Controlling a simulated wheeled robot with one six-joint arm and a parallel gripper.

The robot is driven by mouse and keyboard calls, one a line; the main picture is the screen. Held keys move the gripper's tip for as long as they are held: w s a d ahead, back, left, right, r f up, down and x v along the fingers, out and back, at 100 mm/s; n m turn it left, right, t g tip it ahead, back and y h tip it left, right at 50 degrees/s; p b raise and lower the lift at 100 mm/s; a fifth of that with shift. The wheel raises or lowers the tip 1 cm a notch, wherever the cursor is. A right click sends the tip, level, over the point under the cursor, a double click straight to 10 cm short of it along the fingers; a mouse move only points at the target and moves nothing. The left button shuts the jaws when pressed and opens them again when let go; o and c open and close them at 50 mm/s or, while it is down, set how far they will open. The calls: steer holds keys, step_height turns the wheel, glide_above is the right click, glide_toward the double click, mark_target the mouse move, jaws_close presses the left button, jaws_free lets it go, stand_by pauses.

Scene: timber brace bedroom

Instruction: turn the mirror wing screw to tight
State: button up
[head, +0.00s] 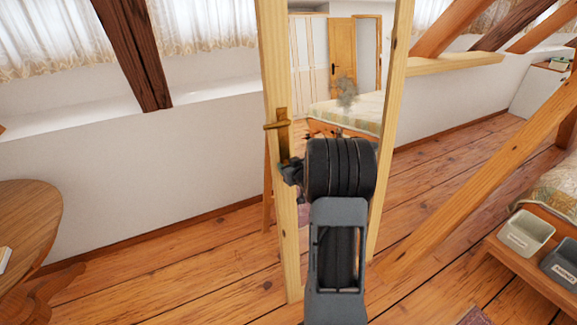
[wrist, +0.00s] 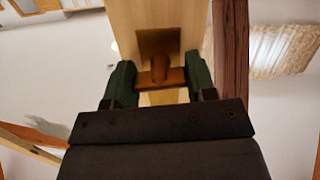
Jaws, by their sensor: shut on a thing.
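The mirror (head: 345,85) stands upright in a pale wooden frame. On its left post is a dark brass plate (head: 283,148) with a short brass crossbar (head: 277,125), roughly level. My gripper (head: 291,171) is at the lower end of this plate, partly hidden by my wrist. In the wrist view, the brass wing screw (wrist: 160,77) lies crosswise between the two green fingertips of my gripper (wrist: 160,82), which close on its ends. The plate (wrist: 158,42) shows behind it on the post. The screw's hold is not clear in the head view.
A round wooden table (head: 30,215) stands at the left. A slanted timber brace (head: 480,185) crosses at the right, near a low bench with grey bins (head: 526,232). Plank floor (head: 170,275) is clear between table and mirror.

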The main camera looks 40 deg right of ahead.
steer(key=o, duration=0.9)
steer(key=shift+o, duration=0.2)
steer(key=v, duration=1.3)
steer(key=shift+s, duration=0.35)
